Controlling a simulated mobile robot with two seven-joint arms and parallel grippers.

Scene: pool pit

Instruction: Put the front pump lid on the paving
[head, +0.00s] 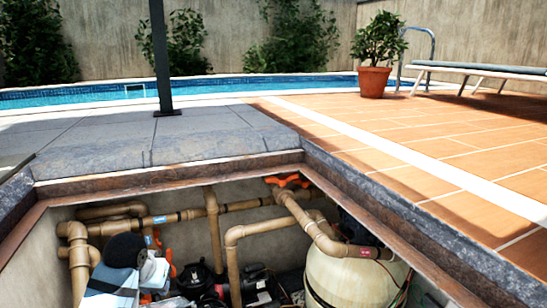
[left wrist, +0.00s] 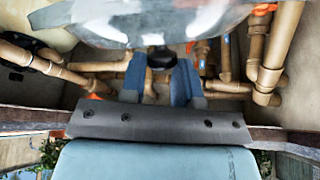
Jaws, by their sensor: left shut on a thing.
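In the left wrist view my left gripper (left wrist: 160,61) is shut on the dark knob of a clear, greyish round lid (left wrist: 150,20). The lid spans the top of that view, with pipes behind it inside the pit. In the head view my left arm is low in the pit at left; its fingers and the lid cannot be made out there. A black pump (head: 198,278) sits in the pit just right of the arm. Grey slab paving (head: 215,130) lies behind the pit's far edge. My right gripper is not in view.
Tan pipes (head: 213,235) with orange valve handles (head: 287,181) and a cream filter tank (head: 345,275) crowd the pit. A rusty frame (head: 170,184) edges it. A dark post (head: 160,60) stands on the slabs. Orange tiles (head: 420,145) at right are clear nearby.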

